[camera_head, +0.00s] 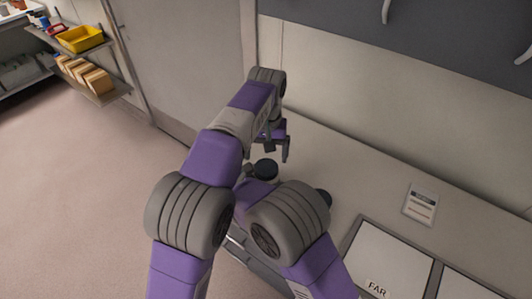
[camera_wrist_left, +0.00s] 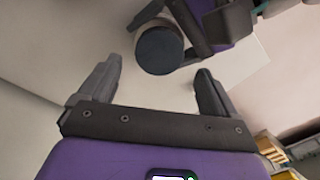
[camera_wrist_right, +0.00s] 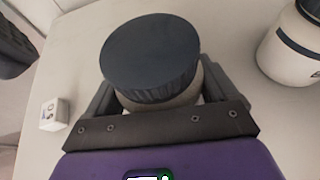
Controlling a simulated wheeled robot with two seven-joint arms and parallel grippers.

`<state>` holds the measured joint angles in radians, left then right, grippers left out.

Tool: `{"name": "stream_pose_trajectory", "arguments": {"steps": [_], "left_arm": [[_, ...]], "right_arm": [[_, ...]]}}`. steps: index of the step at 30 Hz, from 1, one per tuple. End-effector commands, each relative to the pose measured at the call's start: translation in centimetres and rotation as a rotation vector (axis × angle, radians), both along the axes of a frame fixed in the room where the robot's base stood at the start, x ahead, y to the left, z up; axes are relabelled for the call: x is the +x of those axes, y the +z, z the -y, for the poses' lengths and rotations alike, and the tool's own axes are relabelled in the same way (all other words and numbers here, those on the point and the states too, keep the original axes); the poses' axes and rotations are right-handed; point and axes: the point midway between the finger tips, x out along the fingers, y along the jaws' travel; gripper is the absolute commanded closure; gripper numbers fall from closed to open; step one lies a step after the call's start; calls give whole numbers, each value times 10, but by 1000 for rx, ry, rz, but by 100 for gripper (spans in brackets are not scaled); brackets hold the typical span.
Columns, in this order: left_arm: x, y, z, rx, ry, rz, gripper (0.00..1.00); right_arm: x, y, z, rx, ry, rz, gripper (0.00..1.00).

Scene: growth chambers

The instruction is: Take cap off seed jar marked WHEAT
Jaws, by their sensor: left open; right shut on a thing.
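A pale jar (camera_wrist_right: 165,102) with a dark ribbed cap (camera_wrist_right: 150,55) stands upright between the fingers of my right gripper (camera_wrist_right: 158,92), which is shut on its body below the cap. The cap is on the jar. It also shows in the head view (camera_head: 265,167) and in the left wrist view (camera_wrist_left: 160,48). No WHEAT lettering is readable on this jar. My left gripper (camera_head: 277,150) is open and empty above and beside the cap. In the left wrist view, its fingers (camera_wrist_left: 155,90) point towards the cap, apart from it. My right gripper is mostly hidden in the head view.
A second white jar (camera_wrist_right: 290,48) with a dark band stands nearby on the counter. A small white box (camera_wrist_right: 53,114) is on the other side. A labelled packet (camera_head: 421,203) and a tray marked FAR (camera_head: 390,262) lie to the right. A wall rises behind the counter.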

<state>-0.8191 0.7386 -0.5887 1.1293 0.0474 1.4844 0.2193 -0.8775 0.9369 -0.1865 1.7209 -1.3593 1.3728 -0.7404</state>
Motion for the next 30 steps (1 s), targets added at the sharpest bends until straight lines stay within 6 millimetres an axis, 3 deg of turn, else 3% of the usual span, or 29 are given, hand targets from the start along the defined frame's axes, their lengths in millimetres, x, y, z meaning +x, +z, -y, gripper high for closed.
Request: {"name": "stream_pose_trajectory", "arguments": {"steps": [9,14,20,30], "left_arm": [[1,25,2,-2,-389,-1,8],[0,30,1,1,-503,-3,8],[-1,11,2,1,-522,-5,8],[0,-38,1,1,-519,-5,8]], "right_arm": [[0,0,-1,1,3,0,99],[0,0,-1,1,3,0,99],[0,0,-1,2,2,1,99],[0,0,-1,2,2,1,99]]}}
